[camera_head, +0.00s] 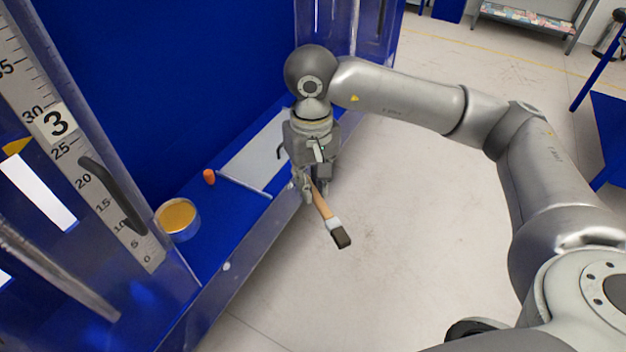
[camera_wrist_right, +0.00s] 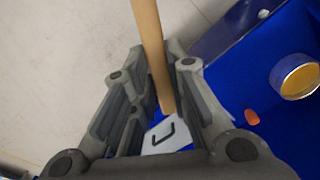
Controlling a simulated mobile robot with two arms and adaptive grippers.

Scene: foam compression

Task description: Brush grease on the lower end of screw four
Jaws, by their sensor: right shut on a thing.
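My right gripper (camera_head: 311,188) is shut on the wooden handle of a brush (camera_head: 322,204). The brush slants down to the right, its pale ferrule and dark bristles hanging free over the pale floor. The handle also shows between the fingers in the right wrist view (camera_wrist_right: 148,40). An open tin (camera_head: 178,219) with yellow-orange contents, likely the grease, stands on the blue ledge to the left of the gripper; it also shows in the right wrist view (camera_wrist_right: 296,76). I cannot tell which part is screw four. My left gripper is not in view.
A small orange object (camera_head: 209,176) and a light grey plate (camera_head: 255,158) lie on the blue ledge (camera_head: 225,240). A ruler panel marked 3 (camera_head: 70,130) with a black handle stands at left. A clear panel edges the ledge. Open floor (camera_head: 420,230) lies to the right.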

